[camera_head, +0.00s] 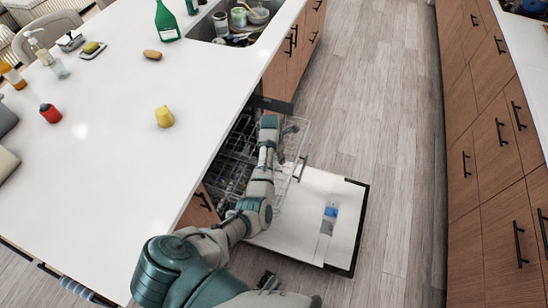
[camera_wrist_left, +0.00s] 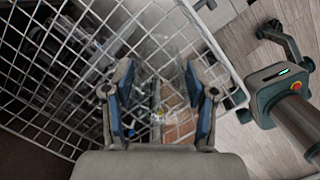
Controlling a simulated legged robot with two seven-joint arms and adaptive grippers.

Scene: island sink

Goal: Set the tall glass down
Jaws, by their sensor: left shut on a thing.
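The tall glass (camera_wrist_left: 160,65) is clear and hard to make out against the rack; in the left wrist view it shows between the fingers. My left gripper (camera_wrist_left: 158,95) is shut on it, its two blue-padded fingers apart on either side. In the head view my left gripper (camera_head: 282,130) is over the open dishwasher's wire rack (camera_wrist_left: 60,65), and the glass cannot be made out there. Whether the glass touches the rack cannot be told. My right gripper (camera_head: 268,280) shows only partly at the bottom of the head view, low beside the open door.
The dishwasher door (camera_head: 315,195) is folded down, with a blue item on its inner face. Floor (camera_head: 395,160) to the right is clear.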

